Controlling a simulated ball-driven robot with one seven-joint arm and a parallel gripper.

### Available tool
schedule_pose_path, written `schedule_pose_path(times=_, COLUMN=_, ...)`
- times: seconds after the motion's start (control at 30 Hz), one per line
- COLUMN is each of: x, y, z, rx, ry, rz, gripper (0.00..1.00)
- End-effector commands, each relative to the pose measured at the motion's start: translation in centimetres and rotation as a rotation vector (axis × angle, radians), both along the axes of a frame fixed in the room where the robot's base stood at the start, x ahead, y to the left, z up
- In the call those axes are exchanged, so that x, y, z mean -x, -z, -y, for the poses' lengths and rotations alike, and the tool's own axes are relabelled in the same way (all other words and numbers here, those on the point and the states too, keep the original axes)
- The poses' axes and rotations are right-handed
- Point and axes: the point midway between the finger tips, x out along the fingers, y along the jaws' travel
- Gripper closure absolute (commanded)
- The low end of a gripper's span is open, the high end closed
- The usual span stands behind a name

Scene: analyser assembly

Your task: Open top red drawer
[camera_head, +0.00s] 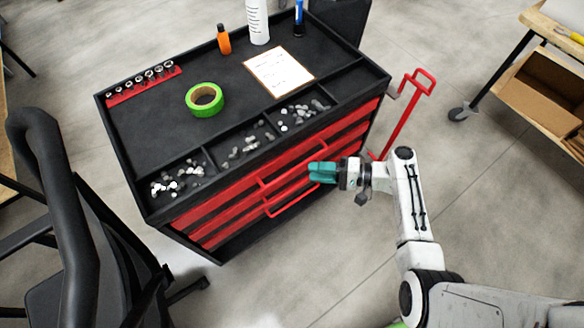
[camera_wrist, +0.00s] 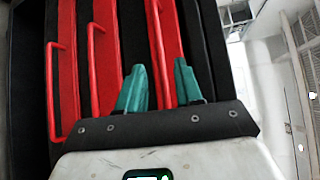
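The black tool cabinet (camera_head: 215,150) has several red drawers on its front, all looking closed. The top red drawer (camera_head: 235,195) lies just below the cabinet's top tray, and its red bar handle is partly behind my gripper in the head view. My gripper (camera_head: 311,172), with teal fingers, is at the cabinet front near the right end of that handle. In the wrist view, the fingers (camera_wrist: 160,66) are apart, and the rightmost red handle (camera_wrist: 156,30) runs through the gap between them. I cannot tell whether either finger touches it.
The cabinet top holds green tape (camera_head: 204,100), a paper sheet (camera_head: 279,72), an orange bottle (camera_head: 224,40) and small metal parts. A red side handle (camera_head: 403,120) sticks out at right. A black chair (camera_head: 75,230) stands at left. The floor before the drawers is clear.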

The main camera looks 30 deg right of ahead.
Motion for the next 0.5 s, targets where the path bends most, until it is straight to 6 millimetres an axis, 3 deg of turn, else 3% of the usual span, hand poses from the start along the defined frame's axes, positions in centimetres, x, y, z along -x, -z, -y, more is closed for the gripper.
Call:
schedule_pose_path(times=0.2, x=-2.6, y=0.5, z=-3.2, rx=0.0, ry=-0.005, rz=-0.001, gripper=0.65)
schedule_pose_path(times=0.5, x=-4.7, y=1.1, z=-5.7, rx=0.002, ry=-0.002, rz=-0.001, gripper=0.65)
